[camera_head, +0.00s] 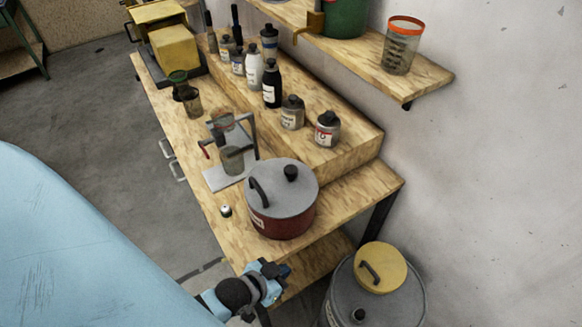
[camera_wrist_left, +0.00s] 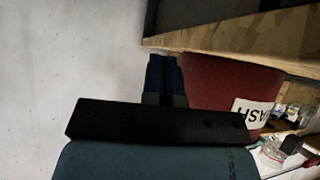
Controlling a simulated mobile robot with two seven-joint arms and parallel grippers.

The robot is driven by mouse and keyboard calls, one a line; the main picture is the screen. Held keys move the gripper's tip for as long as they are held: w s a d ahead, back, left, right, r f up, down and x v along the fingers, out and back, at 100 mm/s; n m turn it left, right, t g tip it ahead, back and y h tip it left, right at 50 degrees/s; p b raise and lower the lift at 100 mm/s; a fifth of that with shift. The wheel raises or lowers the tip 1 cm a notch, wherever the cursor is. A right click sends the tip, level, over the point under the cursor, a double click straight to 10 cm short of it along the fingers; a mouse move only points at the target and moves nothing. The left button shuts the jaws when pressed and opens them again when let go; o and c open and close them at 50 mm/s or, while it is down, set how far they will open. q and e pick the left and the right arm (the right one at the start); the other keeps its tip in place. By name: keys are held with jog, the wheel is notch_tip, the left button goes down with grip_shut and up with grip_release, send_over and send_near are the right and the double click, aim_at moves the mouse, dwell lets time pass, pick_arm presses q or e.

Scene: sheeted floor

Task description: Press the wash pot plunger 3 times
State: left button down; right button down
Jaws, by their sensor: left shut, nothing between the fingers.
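The wash pot (camera_head: 283,208) is a dark red round pot with a grey lid, standing on the near end of the wooden bench. A black knob, which looks like the plunger (camera_head: 291,173), stands up from its lid, right of a curved black handle. In the left wrist view the red pot (camera_wrist_left: 225,88) shows with part of a white label reading "ASH"; its lid and plunger are not visible there. My left gripper (camera_head: 277,272) is low at the bench's near end, below the pot in the picture. Its fingers (camera_wrist_left: 164,78) are shut and empty. My right gripper is not in view.
A metal stand (camera_head: 231,150) and a small white-and-black item (camera_head: 226,210) are left of the pot. Several bottles stand on a raised wooden step (camera_head: 345,152) behind. A grey drum (camera_head: 400,300) with a yellow lid stands on the floor at lower right.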

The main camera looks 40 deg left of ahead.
pick_arm(q)
notch_tip(320, 180, up, 15)
jog(key=a+m+g, duration=0.3)
jog(key=m+g, duration=0.2)
jog(key=w+d+r+m+t+h, duration=0.15)
jog(key=w+r+m, duration=0.35)
jog(key=w+m, duration=0.7)
jog(key=w+a+r+m+h, duration=0.2)
jog(key=w+a+r+m, duration=0.4)
jog(key=m, duration=0.9)
jog(key=a+r, duration=0.2)
jog(key=a, duration=0.1)
jog(key=shift+w+a+m, duration=0.25)
jog(key=shift+w+m, duration=0.15)
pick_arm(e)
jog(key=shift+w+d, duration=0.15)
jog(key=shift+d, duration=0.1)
pick_arm(q)
jog(key=shift+f, duration=0.2)
